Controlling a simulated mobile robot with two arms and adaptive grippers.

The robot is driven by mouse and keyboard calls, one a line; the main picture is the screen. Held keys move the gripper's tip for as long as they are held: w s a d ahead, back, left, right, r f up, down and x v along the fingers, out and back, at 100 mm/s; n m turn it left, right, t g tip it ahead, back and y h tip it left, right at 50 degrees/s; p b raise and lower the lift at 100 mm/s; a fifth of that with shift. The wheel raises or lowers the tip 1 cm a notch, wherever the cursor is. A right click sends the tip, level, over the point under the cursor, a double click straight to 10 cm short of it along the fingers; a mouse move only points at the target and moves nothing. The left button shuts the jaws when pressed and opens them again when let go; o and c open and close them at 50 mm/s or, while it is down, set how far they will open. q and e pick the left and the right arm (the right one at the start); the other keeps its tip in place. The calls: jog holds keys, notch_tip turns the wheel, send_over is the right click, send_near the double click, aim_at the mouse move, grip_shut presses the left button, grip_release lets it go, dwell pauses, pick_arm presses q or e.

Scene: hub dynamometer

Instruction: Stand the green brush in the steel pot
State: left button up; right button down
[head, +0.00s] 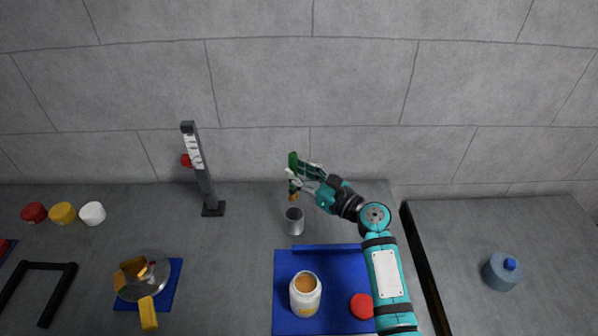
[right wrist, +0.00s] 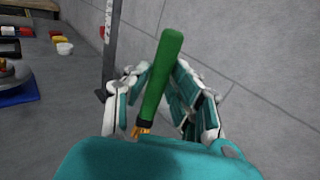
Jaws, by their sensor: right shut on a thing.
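The green brush (head: 293,160) is held upright by my right gripper (head: 298,181), which is shut on it. Its green handle points up and its tan tip hangs down. In the right wrist view the brush handle (right wrist: 160,75) stands between the fingers of the right gripper (right wrist: 165,105), leaning a little. The steel pot (head: 294,221) stands on the grey table just below the brush tip in the head view. The pot's opening faces up. The height of the tip above the pot is hard to tell. My left gripper is not in view.
A blue mat (head: 345,270) holds an open jar (head: 305,294) and a red lid (head: 362,306). A dark upright gauge (head: 203,175) stands left of the pot. A glass-like pan (head: 142,282) sits farther left. A blue-grey weight (head: 502,271) stands far right.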

jog(key=b, duration=0.5)
send_over(295, 197)
jog(key=v, duration=0.2)
jog(key=shift+f, duration=2.4)
jog(key=shift+w+a+f+b, duration=0.1)
jog(key=shift+f+b, duration=0.8)
jog(key=shift+f, duration=0.4)
jog(key=shift+w+a+f+b, duration=0.1)
jog(key=shift+f+b, duration=0.75)
jog(key=shift+f, duration=0.5)
jog(key=c, duration=1.1)
grip_release()
jog(key=shift+s+d, duration=0.1)
jog(key=v, duration=1.2)
jog(key=shift+r, duration=0.1)
